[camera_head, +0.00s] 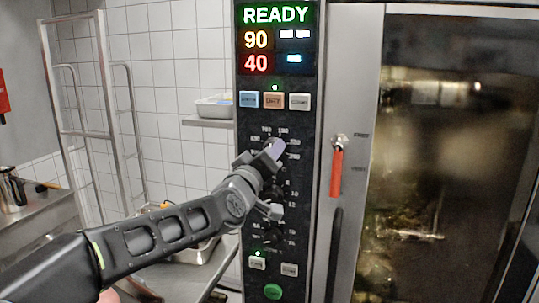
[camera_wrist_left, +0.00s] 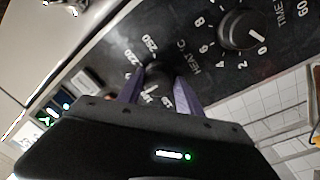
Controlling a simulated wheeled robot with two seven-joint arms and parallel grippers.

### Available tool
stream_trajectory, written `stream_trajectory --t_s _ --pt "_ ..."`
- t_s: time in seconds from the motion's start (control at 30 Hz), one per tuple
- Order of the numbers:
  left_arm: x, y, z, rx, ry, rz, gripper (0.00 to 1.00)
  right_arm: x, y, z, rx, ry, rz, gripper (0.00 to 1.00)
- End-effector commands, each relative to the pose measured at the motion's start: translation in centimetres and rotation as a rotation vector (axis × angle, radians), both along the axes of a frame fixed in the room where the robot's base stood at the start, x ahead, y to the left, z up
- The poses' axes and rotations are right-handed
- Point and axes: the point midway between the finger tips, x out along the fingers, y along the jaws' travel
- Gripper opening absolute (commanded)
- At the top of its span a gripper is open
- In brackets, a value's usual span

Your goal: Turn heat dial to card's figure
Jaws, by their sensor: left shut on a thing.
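My left gripper (camera_head: 272,152) reaches the oven's black control panel from the lower left. In the left wrist view its two lilac fingers (camera_wrist_left: 158,90) are shut on the dark heat dial (camera_wrist_left: 158,72), one on each side. In the head view the gripper covers the dial. I see no card with a figure. My right gripper is not in view.
The time dial (camera_wrist_left: 245,30) sits beside the heat dial. The display (camera_head: 276,38) reads READY, 90 and 40. Coloured buttons (camera_head: 274,100) lie above the dials. A red door handle (camera_head: 336,172) and the glass oven door (camera_head: 440,150) stand to the right.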

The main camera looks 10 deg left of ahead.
Motion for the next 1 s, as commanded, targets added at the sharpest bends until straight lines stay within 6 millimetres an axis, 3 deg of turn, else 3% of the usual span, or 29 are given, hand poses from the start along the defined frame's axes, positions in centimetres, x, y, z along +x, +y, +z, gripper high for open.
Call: stream_trajectory --t_s 0.03,0.5,1.0 --pt "-0.09 0.07 0.90 0.040 -0.018 0.003 0.02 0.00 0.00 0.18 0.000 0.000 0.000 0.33" --pt "-0.07 0.09 0.89 0.363 -0.038 0.003 0.02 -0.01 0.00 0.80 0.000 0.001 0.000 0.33" --pt "-0.09 0.00 0.82 0.417 -0.042 0.001 0.02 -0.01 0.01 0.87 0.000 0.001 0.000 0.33"
